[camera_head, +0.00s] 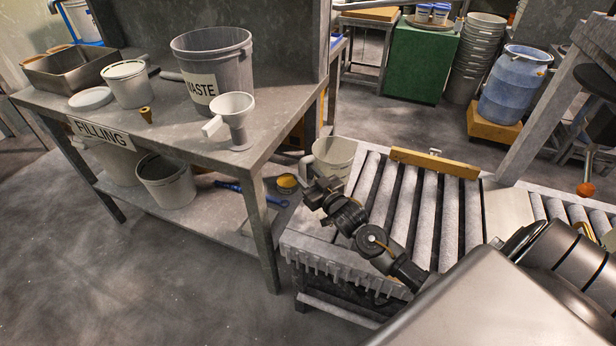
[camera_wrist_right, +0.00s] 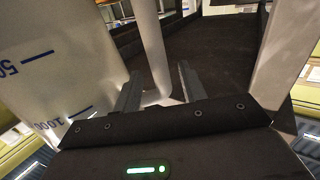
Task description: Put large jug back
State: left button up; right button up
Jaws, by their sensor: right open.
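The large jug (camera_head: 336,157) is pale and stands by the far left corner of the roller conveyor, partly behind my right gripper. In the right wrist view, its white wall with blue marks (camera_wrist_right: 50,60) fills the left side. Its handle (camera_wrist_right: 152,45) runs down between the two fingers of my right gripper (camera_wrist_right: 160,88). The fingers are open, one on each side of the handle; I cannot tell whether either touches it. My right gripper also shows in the head view (camera_head: 312,190), in front of the jug. What the jug rests on is hidden. My left gripper is out of view.
A yellow bar (camera_head: 435,163) crosses the rollers (camera_head: 400,200). A blue drum (camera_head: 514,86) stands behind.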

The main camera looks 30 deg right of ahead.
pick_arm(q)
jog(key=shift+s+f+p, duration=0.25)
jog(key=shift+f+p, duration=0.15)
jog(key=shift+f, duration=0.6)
pick_arm(e)
jog(key=s, duration=1.2)
jog(key=shift+r, duration=0.2)
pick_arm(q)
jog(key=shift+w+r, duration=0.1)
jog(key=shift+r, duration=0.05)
pick_arm(e)
jog(key=shift+d, duration=0.1)
